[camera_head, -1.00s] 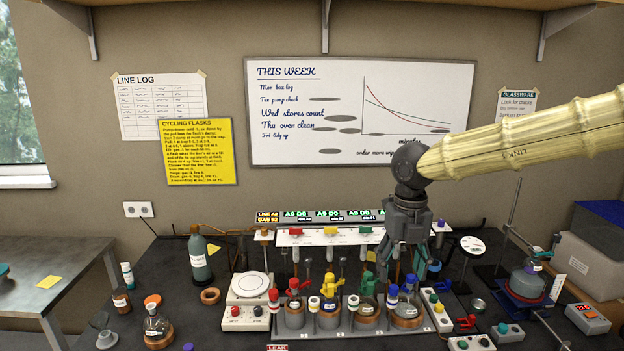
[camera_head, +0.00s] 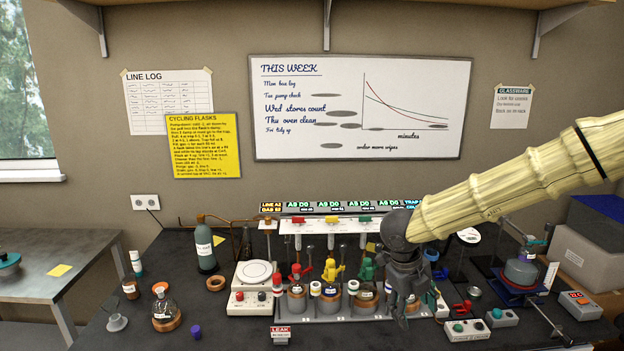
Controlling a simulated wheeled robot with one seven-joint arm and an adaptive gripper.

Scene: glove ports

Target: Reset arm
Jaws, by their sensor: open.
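My gripper (camera_head: 402,318) hangs from the cream-sleeved arm that reaches in from the right. It points down in front of the right end of the flask rack (camera_head: 345,332). Its fingers are dark and small here. I see nothing held between them. The gripper hides the rack's right-hand station and part of what stands behind it. Whether the fingers touch the rack cannot be told from this view.
A round flask (camera_head: 165,314) and grey bottle (camera_head: 205,252) are at left. A control box (camera_head: 467,330) is right of the gripper. Open space lies above the bench.

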